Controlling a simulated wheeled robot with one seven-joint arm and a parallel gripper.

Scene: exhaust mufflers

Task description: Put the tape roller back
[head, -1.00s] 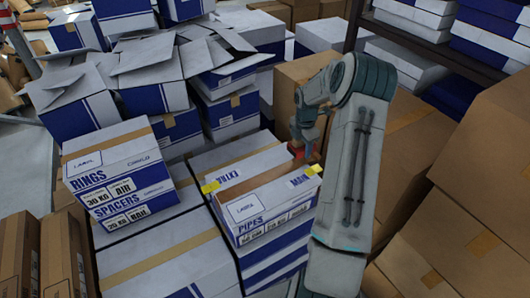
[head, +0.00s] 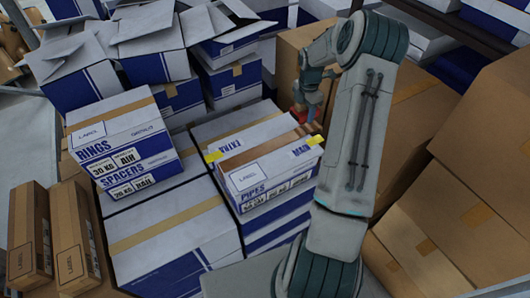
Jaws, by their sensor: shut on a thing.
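The tape roller (head: 299,115) shows as a small red-orange part at the end of my arm, just beyond the far right edge of the blue-and-white PIPES box (head: 262,190). My gripper (head: 304,104) is shut on it, though the fingers are small and partly hidden by my arm. The PIPES box has a brown strip along its top and yellow pieces at its ends. I cannot tell whether the roller touches anything else.
A RINGS and SPACERS box (head: 122,150) stands left of the PIPES box. Open-flapped boxes (head: 125,62) stand behind. Brown cartons (head: 470,125) fill the right side, and a large brown carton (head: 290,62) stands behind my gripper. Free room is tight.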

